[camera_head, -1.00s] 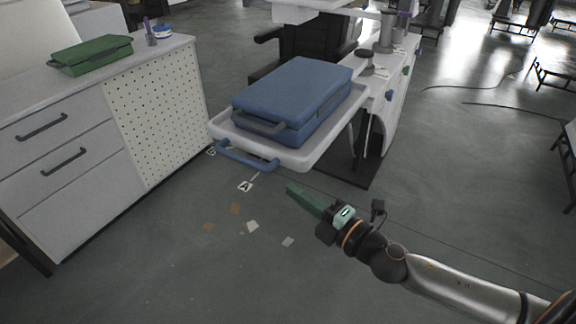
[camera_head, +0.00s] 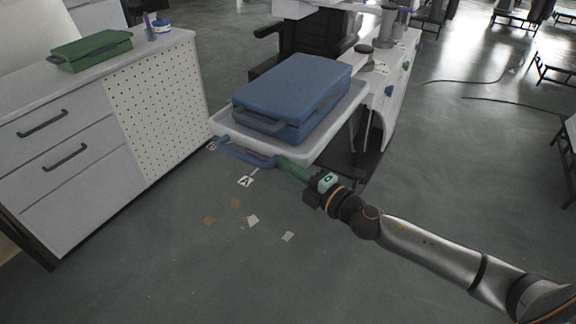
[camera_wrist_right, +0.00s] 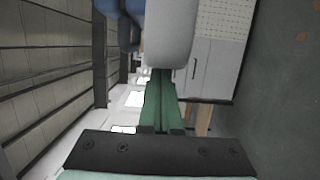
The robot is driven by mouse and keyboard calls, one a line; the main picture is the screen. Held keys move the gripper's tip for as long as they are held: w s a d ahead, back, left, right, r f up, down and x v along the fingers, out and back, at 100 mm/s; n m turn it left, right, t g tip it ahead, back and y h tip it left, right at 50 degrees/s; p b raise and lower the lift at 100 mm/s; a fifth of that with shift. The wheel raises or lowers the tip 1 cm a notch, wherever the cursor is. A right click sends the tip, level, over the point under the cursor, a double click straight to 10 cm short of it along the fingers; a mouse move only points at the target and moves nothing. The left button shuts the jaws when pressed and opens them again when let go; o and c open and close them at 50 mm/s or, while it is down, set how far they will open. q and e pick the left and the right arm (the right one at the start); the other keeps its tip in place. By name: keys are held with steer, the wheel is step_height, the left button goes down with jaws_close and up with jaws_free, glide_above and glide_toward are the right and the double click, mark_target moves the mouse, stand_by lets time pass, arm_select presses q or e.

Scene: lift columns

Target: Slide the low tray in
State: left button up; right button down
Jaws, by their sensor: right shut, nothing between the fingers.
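The low tray (camera_head: 226,124) is white with a blue handle (camera_head: 240,153) along its front edge. It sticks out from the white column unit and bears a blue case (camera_head: 295,90). My right gripper (camera_head: 281,161) has green fingers, shut and empty, with their tips at the right end of the handle under the tray's front edge. I cannot tell whether they touch. In the right wrist view the closed fingers (camera_wrist_right: 161,100) point at the pale rounded tray edge (camera_wrist_right: 170,35). My left gripper is not in view.
A white drawer cabinet (camera_head: 70,170) with a perforated panel stands left of the tray, a green case (camera_head: 92,50) on its top. A dark chair (camera_head: 310,40) is behind the tray. The floor in front is open, with small paper scraps (camera_head: 252,220).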

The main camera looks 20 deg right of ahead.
mark_target(318, 135)
steer(key=w+d, duration=0.1)
steer(key=d, duration=0.1)
steer(key=w+d+b, duration=0.1)
steer(key=w+d, duration=0.1)
steer(key=d, duration=0.1)
steer(key=w+d+b, duration=0.1)
steer(key=w+d, duration=0.1)
steer(key=d, duration=0.1)
steer(key=shift+w, duration=0.25)
steer(key=w+d+b, duration=0.1)
steer(key=d, duration=0.1)
steer(key=w+d, duration=0.2)
steer(key=shift+b, duration=0.35)
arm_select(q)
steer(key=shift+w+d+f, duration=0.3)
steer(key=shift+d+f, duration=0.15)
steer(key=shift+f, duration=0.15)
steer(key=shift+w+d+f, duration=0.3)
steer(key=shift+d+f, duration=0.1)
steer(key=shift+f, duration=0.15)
arm_select(e)
steer(key=shift+w+d+r, duration=0.1)
steer(key=shift+w+d, duration=0.2)
steer(key=shift+d, duration=0.2)
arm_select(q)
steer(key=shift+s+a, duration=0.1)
